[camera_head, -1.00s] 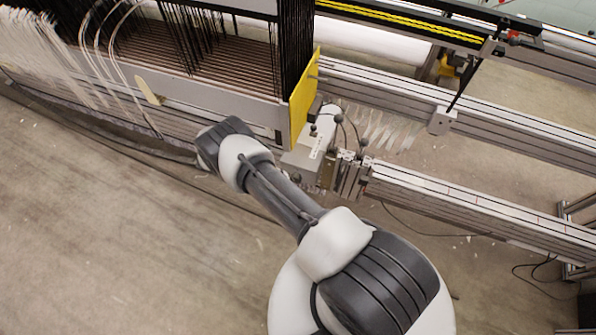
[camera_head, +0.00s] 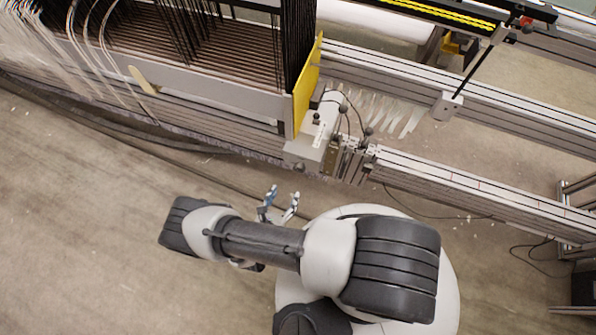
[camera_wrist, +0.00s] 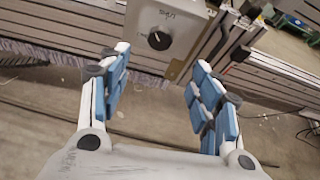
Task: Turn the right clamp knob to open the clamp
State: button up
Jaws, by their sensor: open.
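A black round knob (camera_wrist: 158,40) sits on the front face of a grey box (camera_wrist: 165,62) in the wrist view, with small lettering above it. I take it for the clamp knob, but cannot be sure. The box also shows in the head view (camera_head: 303,152), at the right end of the loom frame. My gripper (camera_head: 283,194) is open and empty, in front of the box and apart from it. In the wrist view the blue-padded fingers of my gripper (camera_wrist: 161,58) are spread, with the box beyond and between them. Whether the clamp is open cannot be told.
A yellow plate (camera_head: 306,85) stands left of the box, beside dense black wires. Small black ball knobs (camera_head: 368,131) and cables rise right of it. A metal rail (camera_head: 470,189) runs right. White threads (camera_head: 35,55) hang at left. Bare floor (camera_head: 90,230) lies in front.

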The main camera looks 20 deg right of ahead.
aim_at(298, 170)
jog(key=b+x, duration=0.3)
jog(key=x, duration=1.1)
jog(key=shift+r, duration=0.1)
jog(key=shift+c, duration=0.4)
jog(key=c, duration=1)
jog(key=shift+a, duration=0.1)
jog(key=n+g+h, duration=0.1)
jog(key=n+h, duration=0.1)
jog(key=n, duration=0.1)
jog(key=shift+w+a+n, duration=0.1)
jog(key=shift+n, duration=0.2)
jog(key=shift+f+n+g+h, duration=0.2)
jog(key=shift+n+g+h, duration=0.2)
jog(key=shift+n+h, duration=1)
jog(key=shift+n, duration=0.4)
